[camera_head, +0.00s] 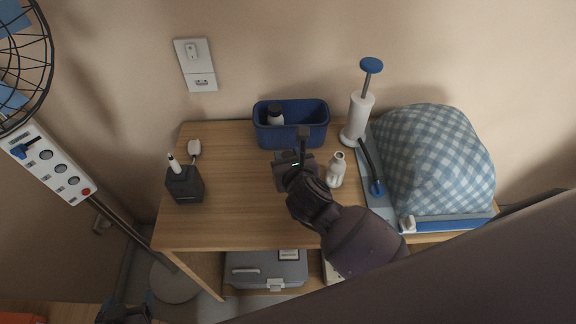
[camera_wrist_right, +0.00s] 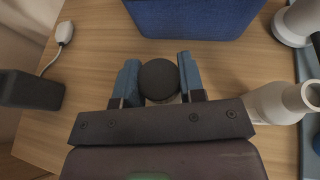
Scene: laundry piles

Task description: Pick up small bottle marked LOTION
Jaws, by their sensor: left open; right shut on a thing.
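My right gripper (camera_head: 299,150) is low over the wooden cabinet top, in front of the blue bin. In the right wrist view its blue-padded fingers (camera_wrist_right: 160,80) are shut on a bottle with a round black cap (camera_wrist_right: 159,79). The bottle's body is mostly hidden below the cap, and no label can be read. A small white bottle (camera_head: 336,170) stands just right of the gripper; it also shows in the wrist view (camera_wrist_right: 283,101). My left gripper (camera_head: 125,308) is open at the bottom left edge, away from the cabinet top.
The blue bin (camera_head: 290,136) holds another dark-capped bottle (camera_head: 275,115). A black box (camera_head: 185,184) stands left. Bare wood lies between it and my right gripper.

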